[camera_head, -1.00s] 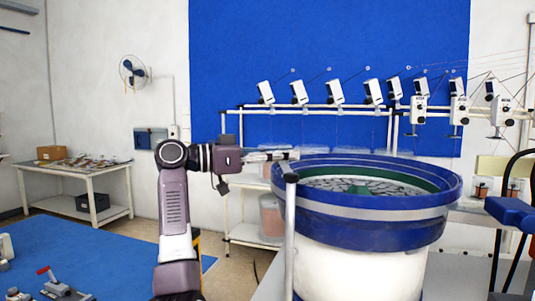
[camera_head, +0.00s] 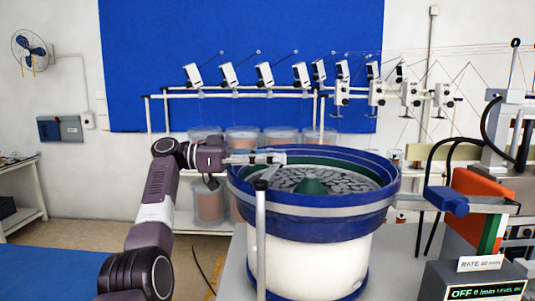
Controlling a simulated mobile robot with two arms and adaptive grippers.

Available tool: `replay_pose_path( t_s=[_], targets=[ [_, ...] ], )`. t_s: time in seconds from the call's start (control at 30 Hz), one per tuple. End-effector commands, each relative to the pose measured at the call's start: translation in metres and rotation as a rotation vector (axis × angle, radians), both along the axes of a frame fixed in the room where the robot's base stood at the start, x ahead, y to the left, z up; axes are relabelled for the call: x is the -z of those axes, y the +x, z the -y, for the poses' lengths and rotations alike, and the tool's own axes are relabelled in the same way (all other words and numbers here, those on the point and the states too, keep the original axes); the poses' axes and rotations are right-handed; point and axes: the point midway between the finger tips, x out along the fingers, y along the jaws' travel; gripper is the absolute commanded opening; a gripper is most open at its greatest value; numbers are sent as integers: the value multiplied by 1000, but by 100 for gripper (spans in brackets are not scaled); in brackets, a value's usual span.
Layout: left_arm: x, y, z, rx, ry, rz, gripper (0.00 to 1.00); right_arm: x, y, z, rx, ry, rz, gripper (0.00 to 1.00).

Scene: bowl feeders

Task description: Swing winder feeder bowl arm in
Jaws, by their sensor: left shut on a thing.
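The feeder bowl (camera_head: 318,211) has a blue rim and a pale band. It holds many grey parts around a green cone and stands on a white drum base (camera_head: 305,262). My left gripper (camera_head: 278,158) comes in from the left at the bowl's back left rim and is shut there. What lies between its fingers is too small to see clearly; the rim is the closest thing. A grey upright post (camera_head: 261,240) with a dark cap stands in front of the bowl's left side. My right gripper is out of view.
A blue and grey arm-like part (camera_head: 447,199) and an orange panel (camera_head: 474,205) stand right of the bowl. A display box (camera_head: 474,284) reads OFF. A rack of white units (camera_head: 264,76) stands behind. The floor at left is partly clear.

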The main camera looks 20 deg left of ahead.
Motion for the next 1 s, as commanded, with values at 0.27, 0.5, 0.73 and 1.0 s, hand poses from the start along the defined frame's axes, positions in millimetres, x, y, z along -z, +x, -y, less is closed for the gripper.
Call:
replay_pose_path(
  t_s=[0.27, 0.5, 0.73, 1.0],
  targets=[
    [-2, 0, 2, 6, -3, 4, 0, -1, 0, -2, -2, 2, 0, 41],
    [-2, 0, 2, 5, -2, 4, 26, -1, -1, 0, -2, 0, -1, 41],
    [-1, 0, 2, 6, -2, 2, 38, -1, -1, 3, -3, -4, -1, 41],
    [-1, -2, -6, 5, -1, 0, 38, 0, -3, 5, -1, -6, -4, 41]
  ],
)
